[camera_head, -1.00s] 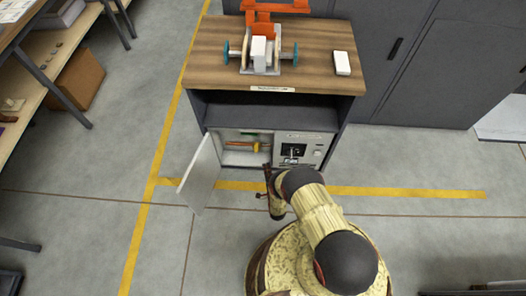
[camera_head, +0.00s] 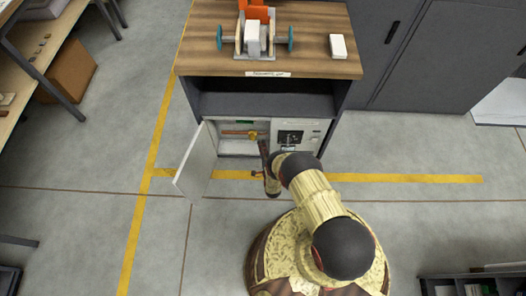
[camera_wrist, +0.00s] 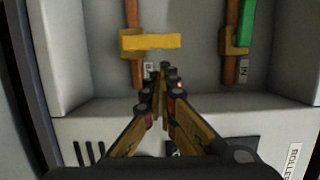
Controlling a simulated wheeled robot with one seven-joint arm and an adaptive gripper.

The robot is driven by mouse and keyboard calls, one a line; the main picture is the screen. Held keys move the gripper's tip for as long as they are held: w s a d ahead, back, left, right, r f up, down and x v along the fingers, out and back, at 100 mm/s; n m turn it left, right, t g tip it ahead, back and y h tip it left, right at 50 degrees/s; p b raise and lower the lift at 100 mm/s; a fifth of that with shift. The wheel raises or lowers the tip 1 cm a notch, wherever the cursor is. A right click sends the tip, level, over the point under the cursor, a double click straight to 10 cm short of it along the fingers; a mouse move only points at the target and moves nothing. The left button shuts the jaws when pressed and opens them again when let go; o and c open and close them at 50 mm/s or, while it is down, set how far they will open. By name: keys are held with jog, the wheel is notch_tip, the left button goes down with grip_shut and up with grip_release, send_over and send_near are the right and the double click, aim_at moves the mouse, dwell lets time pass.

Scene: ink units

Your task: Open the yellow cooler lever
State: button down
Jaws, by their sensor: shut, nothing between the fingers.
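The yellow lever (camera_wrist: 150,42) sits across a copper pipe inside the open compartment of the cabinet. It also shows in the head view (camera_head: 253,135). In the wrist view a green lever (camera_wrist: 247,22) is on a second copper pipe to its right, beside a label reading IN. My gripper (camera_wrist: 163,72) is shut and empty. Its fingertips appear just below the yellow lever in the wrist view, and I see no contact. In the head view my gripper (camera_head: 264,148) is at the right side of the compartment opening.
The white compartment door (camera_head: 196,160) stands open to the left. A white panel (camera_head: 297,136) with a dark display is right of the compartment. The wooden cabinet top (camera_head: 205,40) carries an orange and grey device (camera_head: 253,35) and a white block (camera_head: 338,46). The floor around the cabinet is clear.

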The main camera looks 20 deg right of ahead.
aim_at(252, 136)
jog(key=shift+w+d+b, duration=0.15)
jog(key=shift+w+b, duration=0.5)
jog(key=shift+w, duration=1.7)
